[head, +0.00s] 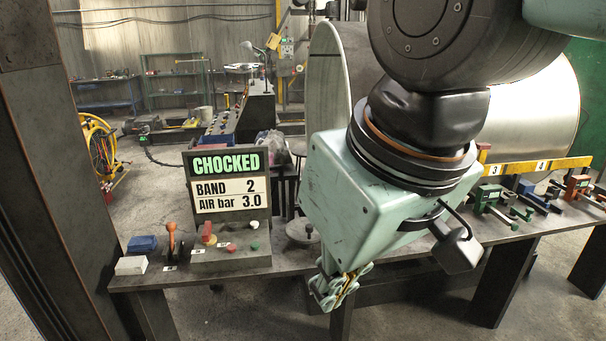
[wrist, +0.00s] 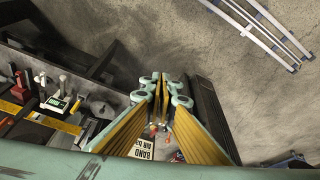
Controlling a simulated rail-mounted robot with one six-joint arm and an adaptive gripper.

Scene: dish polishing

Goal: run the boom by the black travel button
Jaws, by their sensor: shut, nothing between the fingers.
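The control box (head: 230,262) stands on the bench below a display sign (head: 227,180) reading CHOCKED, BAND 2, AIR bar 3.0.
An orange-handled lever (head: 171,238), a blue block (head: 142,244) and a white block (head: 131,265) are left of the control box. A large metal drum (head: 540,105) and a disc (head: 326,80) stand behind. Green (head: 489,196) and red (head: 577,184) clamps lie at right.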

